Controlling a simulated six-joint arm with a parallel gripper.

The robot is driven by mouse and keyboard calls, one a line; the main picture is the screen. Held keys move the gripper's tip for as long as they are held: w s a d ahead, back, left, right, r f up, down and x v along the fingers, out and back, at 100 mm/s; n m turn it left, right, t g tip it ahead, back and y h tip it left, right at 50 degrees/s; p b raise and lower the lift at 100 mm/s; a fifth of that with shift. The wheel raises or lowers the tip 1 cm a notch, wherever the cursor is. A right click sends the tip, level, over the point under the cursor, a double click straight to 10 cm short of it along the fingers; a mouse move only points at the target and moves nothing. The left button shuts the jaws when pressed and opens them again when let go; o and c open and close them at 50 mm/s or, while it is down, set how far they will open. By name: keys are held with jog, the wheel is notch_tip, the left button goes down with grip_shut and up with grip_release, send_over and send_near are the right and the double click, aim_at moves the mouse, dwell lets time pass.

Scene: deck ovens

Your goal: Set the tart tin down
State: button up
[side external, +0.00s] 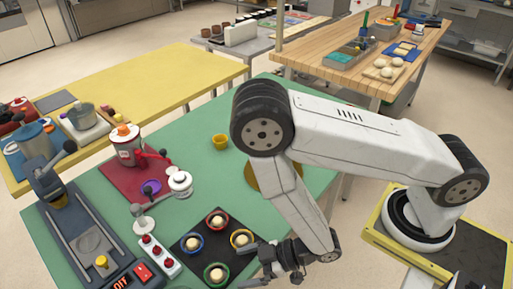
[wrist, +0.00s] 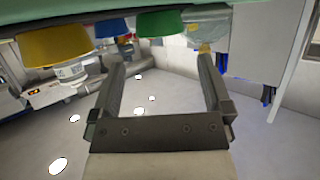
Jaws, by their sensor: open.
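A black tray (side external: 190,268) on the green table holds red (side external: 216,228), blue (side external: 188,251), yellow (side external: 241,246) and green (side external: 217,281) tins, each with a pale ball inside. Another yellow tart tin (side external: 219,147) stands alone farther back. My gripper (side external: 250,266) is at the tray's right side, beside the yellow and green tins, with its jaws apart. In the wrist view, which looks upside down, my open gripper (wrist: 162,65) has nothing between its fingers. Yellow (wrist: 53,32), blue (wrist: 110,28) and green (wrist: 173,22) tins show beyond the fingertips. I cannot tell which tin the task means.
A red mat (side external: 118,180) with a red-and-white device lies left of the tray. A white switch box (side external: 157,256) and a dark press-like machine (side external: 75,235) stand at the left.

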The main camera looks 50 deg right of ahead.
jog(key=shift+w+d+r, duration=0.1)
jog(key=shift+w+r, duration=0.05)
jog(key=shift+w, duration=0.35)
jog(key=w+d+h, duration=0.1)
jog(key=w+d+r+m+h, duration=0.1)
jog(key=w, duration=0.1)
jog(key=w+d+r+m+h, duration=0.1)
jog(key=w, duration=0.1)
jog(key=shift+w+d+g+h, duration=0.15)
jog(key=shift+d+g+h, duration=0.05)
jog(key=shift+g+h, duration=0.1)
jog(key=s+d+r+m+g+h, duration=0.1)
jog(key=d+r+m+g+h, duration=0.2)
jog(key=d+r, duration=0.3)
jog(key=s+d+r+m+g+h, duration=0.1)
jog(key=d+r+m+g+h, duration=0.1)
jog(key=d+r, duration=0.5)
jog(key=d+m+g, duration=0.1)
jog(key=d, duration=0.4)
jog(key=shift+s+d+r+m+h, duration=0.2)
jog(key=shift+s+m+h, duration=0.05)
jog(key=shift+m+h, duration=0.15)
jog(key=shift+w, duration=0.1)
